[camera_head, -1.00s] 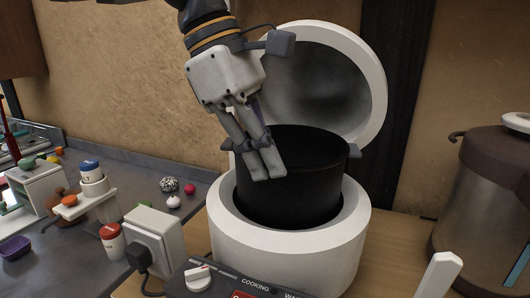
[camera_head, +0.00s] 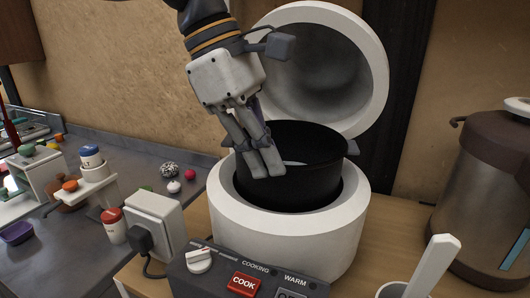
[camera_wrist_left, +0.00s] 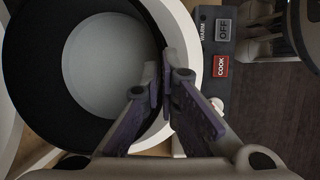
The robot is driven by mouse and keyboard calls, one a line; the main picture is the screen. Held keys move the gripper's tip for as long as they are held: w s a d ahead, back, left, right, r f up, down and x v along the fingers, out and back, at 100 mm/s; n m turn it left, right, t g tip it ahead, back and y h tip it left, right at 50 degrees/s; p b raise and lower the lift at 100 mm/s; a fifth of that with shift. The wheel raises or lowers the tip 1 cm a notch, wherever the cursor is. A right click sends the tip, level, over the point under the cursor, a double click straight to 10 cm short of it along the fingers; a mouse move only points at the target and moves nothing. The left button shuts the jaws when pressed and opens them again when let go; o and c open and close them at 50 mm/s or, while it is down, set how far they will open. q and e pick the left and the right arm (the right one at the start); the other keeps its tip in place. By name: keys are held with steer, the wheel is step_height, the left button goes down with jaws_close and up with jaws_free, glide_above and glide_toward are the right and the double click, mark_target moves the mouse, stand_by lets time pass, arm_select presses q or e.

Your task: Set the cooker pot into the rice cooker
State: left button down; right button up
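The cooker pot (camera_head: 315,185) is a black round pot with side handles, upright or nearly so, sitting partly inside the white rice cooker (camera_head: 290,245). Its rim and upper wall stand above the cooker's opening. The cooker's lid (camera_head: 345,60) is open at the back. My left gripper (camera_head: 265,165) is at the pot's near-left rim, its fingers closed around the pot wall. In the left wrist view the fingertips (camera_wrist_left: 166,80) meet at the pot's edge, and the pale pot floor (camera_wrist_left: 105,62) shows empty. The pot's underside is hidden. My right gripper is out of view.
A control panel with a red COOK button (camera_head: 244,284) is at the cooker's front. A socket box (camera_head: 155,225) with a plug stands left. A brown urn (camera_head: 490,200) stands right, and a white-handled utensil (camera_head: 435,265) in a cup is at front right. Small kitchen items crowd the left counter.

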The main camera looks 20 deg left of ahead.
mark_target(267, 186)
arm_select(q)
steer(key=shift+f, duration=1.2)
steer(key=shift+f, duration=0.65)
steer(key=c, duration=1.7)
jaws_free()
steer(key=shift+f, duration=0.1)
steer(key=v, duration=1.2)
